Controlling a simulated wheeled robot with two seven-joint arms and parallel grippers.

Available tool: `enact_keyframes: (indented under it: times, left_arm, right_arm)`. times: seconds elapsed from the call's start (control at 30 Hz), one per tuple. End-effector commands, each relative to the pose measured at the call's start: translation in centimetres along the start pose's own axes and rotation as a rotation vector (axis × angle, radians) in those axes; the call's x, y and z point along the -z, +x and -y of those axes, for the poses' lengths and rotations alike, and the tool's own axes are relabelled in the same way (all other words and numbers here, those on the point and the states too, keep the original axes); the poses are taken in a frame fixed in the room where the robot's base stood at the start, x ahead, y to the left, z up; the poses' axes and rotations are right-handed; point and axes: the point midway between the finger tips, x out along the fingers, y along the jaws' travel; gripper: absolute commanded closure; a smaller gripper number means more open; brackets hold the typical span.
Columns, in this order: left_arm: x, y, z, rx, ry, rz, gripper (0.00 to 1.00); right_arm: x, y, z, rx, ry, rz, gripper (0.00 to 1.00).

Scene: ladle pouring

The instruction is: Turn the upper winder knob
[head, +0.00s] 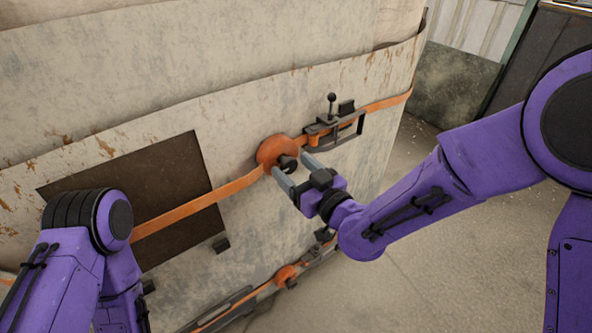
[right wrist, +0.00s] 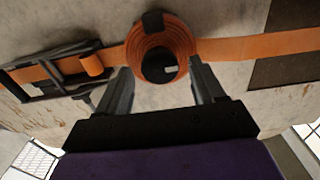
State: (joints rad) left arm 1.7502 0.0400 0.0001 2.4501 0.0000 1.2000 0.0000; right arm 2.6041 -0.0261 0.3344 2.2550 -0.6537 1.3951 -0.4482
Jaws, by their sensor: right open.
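The upper winder is an orange coil of strap (head: 272,150) on the pale, worn curved wall, with a dark round knob (head: 288,162) at its front. In the right wrist view the coil (right wrist: 176,36) is ahead at the top centre, and the dark knob (right wrist: 158,68) shows a small light mark. My right gripper (head: 297,171) is open, its two grey fingers pointing at the winder. In the wrist view the fingers lie to either side of the knob, apart from it; I cannot tell the exact depth. My left gripper is out of view; only my left arm shows.
A dark ratchet buckle with an upright lever (head: 333,125) sits on the orange strap right of the winder. A lower winder (head: 287,274) is below. A dark square panel (head: 165,180) lies left. Bare concrete floor (head: 420,270) is at right.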

Motion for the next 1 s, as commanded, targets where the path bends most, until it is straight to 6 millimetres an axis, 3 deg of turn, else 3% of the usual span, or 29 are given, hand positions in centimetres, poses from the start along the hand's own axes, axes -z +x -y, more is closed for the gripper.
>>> enact_keyframes:
  times: [0.03,0.07,0.2,0.23,0.63,1.0]
  left_arm:
    - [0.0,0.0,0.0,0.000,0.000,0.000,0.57]
    - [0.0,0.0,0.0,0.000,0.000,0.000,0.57]
    - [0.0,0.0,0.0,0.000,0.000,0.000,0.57]
    - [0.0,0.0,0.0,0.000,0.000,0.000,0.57]
    - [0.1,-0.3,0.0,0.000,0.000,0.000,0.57]
    - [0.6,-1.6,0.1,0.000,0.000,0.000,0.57]
  right_arm:
    - [0.0,0.0,0.0,0.000,0.000,0.000,0.32]
    - [0.0,0.0,0.0,0.000,0.000,0.000,0.38]
    - [0.0,0.0,0.0,0.000,-0.001,0.000,0.84]
    - [0.0,0.0,0.0,0.000,-0.001,0.000,0.86]
    - [0.1,-0.1,-0.1,-0.001,0.067,0.001,0.86]
    - [0.1,-0.1,-0.2,-0.002,0.358,0.001,0.86]
